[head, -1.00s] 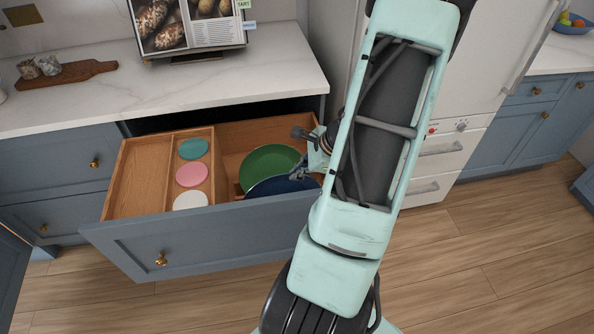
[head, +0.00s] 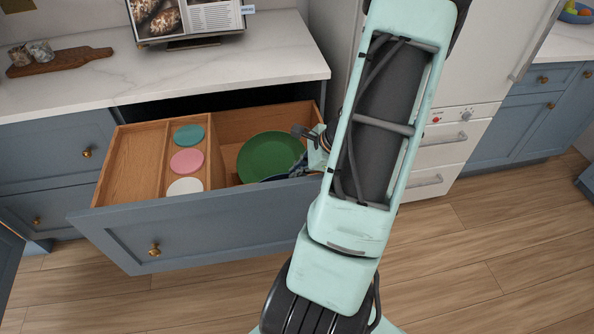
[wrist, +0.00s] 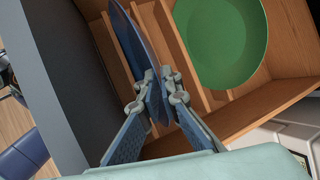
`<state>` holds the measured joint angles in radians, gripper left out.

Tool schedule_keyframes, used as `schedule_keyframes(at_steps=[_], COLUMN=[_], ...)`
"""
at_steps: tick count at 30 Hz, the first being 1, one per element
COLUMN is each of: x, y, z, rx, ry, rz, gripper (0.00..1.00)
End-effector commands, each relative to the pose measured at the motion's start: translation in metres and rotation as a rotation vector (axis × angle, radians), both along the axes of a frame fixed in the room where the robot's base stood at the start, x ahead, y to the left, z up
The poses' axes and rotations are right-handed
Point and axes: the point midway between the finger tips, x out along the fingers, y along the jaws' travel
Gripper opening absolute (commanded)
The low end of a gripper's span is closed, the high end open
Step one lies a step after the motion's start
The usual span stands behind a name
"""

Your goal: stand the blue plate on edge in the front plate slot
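The blue plate (wrist: 138,58) is nearly edge-on in the wrist view, between the two fingertips of my gripper (wrist: 158,86). My gripper is shut on it near its rim. Wooden slats of the plate rack (wrist: 159,47) lie beside and beyond the plate; its lower edge is near the slats and drawer front, and I cannot tell whether it is in the front slot. In the head view only a dark blue sliver of the plate (head: 275,178) shows behind the drawer front. My arm and the drawer front hide most of the gripper there.
The green plate (head: 268,158) is in the open drawer (head: 170,232), behind the blue one. Teal (head: 189,135), pink (head: 187,161) and white (head: 185,186) round pieces lie in a narrow compartment to the left. The leftmost compartment (head: 131,168) is empty.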

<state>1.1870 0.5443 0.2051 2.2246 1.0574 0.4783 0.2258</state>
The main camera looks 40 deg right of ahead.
Motion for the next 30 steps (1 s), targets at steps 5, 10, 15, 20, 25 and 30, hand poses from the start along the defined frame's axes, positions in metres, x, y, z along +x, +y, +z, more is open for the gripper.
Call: schedule_keyframes(at_steps=[5,10,15,20,25,30], x=[0.000,0.000,-0.002,-0.008,-0.023,-0.038], y=[0.000,0.000,-0.001,-0.004,-0.009,-0.014], z=[0.000,0.000,0.001,0.015,0.041,0.069], rx=[0.000,-0.001,-0.001,-0.004,-0.007,-0.006], ry=[0.000,0.001,0.002,0.000,0.000,-0.002], rz=[0.000,0.000,0.000,0.000,-0.001,0.000], gripper=[0.25,0.25,0.25,0.25,0.25,0.25])
